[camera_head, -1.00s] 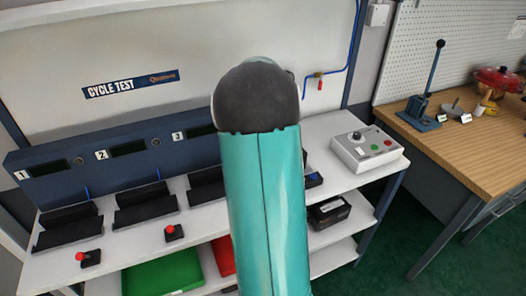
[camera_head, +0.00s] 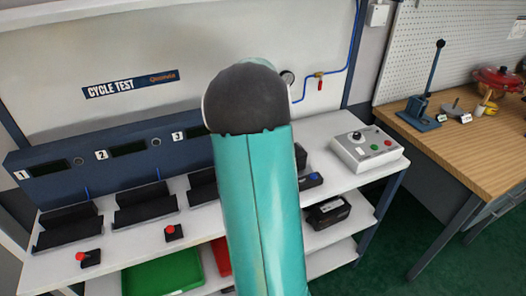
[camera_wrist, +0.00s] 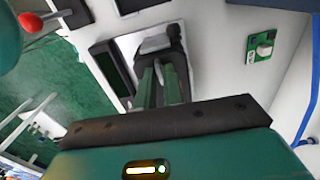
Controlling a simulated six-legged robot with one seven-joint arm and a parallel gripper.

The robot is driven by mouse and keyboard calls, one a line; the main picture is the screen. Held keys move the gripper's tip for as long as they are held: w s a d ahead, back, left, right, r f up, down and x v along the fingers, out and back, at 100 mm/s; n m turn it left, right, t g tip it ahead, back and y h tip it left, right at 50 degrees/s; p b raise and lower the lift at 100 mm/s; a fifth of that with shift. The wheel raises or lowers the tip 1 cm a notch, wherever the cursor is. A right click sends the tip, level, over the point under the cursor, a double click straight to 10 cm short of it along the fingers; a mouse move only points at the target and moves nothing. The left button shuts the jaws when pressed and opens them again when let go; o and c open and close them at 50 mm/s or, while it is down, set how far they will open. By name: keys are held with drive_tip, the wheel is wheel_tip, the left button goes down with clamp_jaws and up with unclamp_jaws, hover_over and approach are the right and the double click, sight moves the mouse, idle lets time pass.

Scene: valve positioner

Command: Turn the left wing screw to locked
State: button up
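I cannot make out the left wing screw in either view. In the wrist view my gripper (camera_wrist: 163,75) reaches away from its dark palm, with its two fingers close together. Its tips are over or against a dark grey part (camera_wrist: 160,40) on a pale plate. I cannot tell whether anything is between them. In the head view my teal arm hides the gripper and the middle of the bench.
The white bench (camera_head: 330,130) holds black cradles (camera_head: 145,203), red-knobbed switches (camera_head: 173,232) and a control box (camera_head: 366,150). The wrist view shows a small green board (camera_wrist: 262,47) and a blue hose (camera_wrist: 308,120). A wooden table (camera_head: 470,150) stands at right.

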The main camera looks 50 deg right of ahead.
drive_tip(key=shift+o, duration=1.4)
wheel_tip(320, 180, up, 14)
drive_tip(key=shift+f, duration=0.1)
